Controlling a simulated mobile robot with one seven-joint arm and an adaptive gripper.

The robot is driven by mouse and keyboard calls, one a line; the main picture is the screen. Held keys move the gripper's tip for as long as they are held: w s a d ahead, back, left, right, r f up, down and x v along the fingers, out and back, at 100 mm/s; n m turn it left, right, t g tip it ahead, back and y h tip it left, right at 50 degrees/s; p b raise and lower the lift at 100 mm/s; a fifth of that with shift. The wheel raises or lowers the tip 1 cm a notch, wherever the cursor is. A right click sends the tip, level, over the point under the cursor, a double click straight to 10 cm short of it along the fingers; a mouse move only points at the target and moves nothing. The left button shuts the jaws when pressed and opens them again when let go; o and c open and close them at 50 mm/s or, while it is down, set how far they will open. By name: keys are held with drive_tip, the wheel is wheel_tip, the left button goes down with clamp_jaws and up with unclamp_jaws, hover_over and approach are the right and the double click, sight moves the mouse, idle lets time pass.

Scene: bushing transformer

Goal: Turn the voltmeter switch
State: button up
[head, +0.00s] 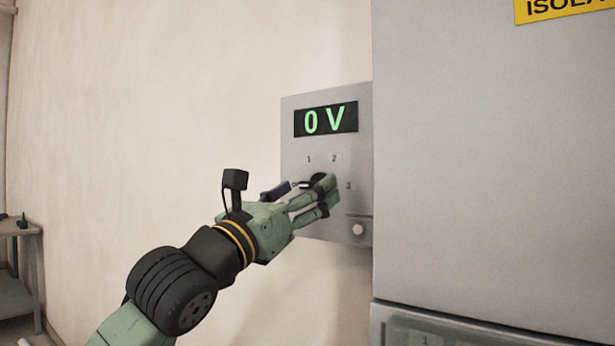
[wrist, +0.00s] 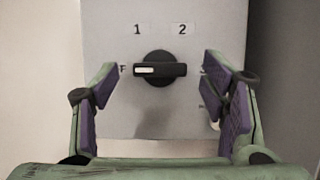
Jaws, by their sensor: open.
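The voltmeter panel (head: 294,150) is a grey plate on the wall with a green display (head: 326,120) reading "0 V". The voltmeter switch (wrist: 160,69) is a round black knob with a horizontal bar handle. Its white mark points left, toward a letter "F" that is partly hidden. Labels 1 and 2 show above the knob. My gripper (wrist: 163,92) is open, with one purple-padded finger to the left of the knob and one to the right, both apart from it in the wrist view. In the head view my gripper (head: 318,195) covers most of the knob.
A large grey cabinet (head: 490,170) stands close to the right of the panel, with a yellow sign (head: 563,8) at its top. A shelf (head: 18,270) stands far left. The wall left of the panel is bare.

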drive_tip(key=shift+x, duration=0.8)
drive_tip(key=shift+c, duration=0.3)
drive_tip(key=c, duration=1.1)
